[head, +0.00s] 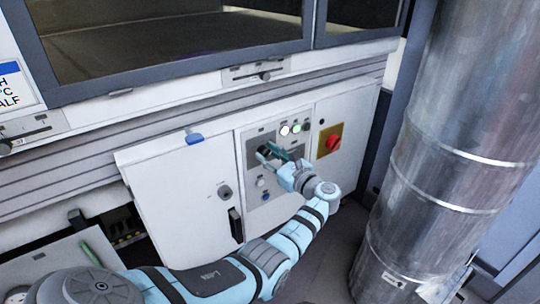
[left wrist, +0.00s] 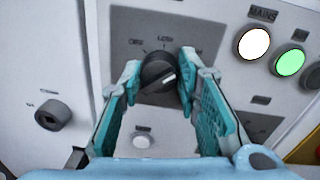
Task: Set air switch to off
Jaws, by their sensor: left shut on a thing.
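A black rotary knob (left wrist: 158,72) sits on a grey control panel (left wrist: 205,30) in the left wrist view. A white pointer line on it slants toward the upper right. Small labels stand above the knob; I cannot read them surely, nor any name marking it as the air switch. My left gripper (left wrist: 158,82) is shut on the knob, with one teal finger on each side. In the head view the left gripper (head: 272,155) reaches the same panel and partly hides the knob. My right gripper is not in view.
A white lamp (left wrist: 254,43) and a lit green lamp (left wrist: 289,62) are right of the knob. A white button (left wrist: 142,141) is below it. A red rotary switch (head: 333,142) is farther right. A large metal duct (head: 455,150) stands at the right.

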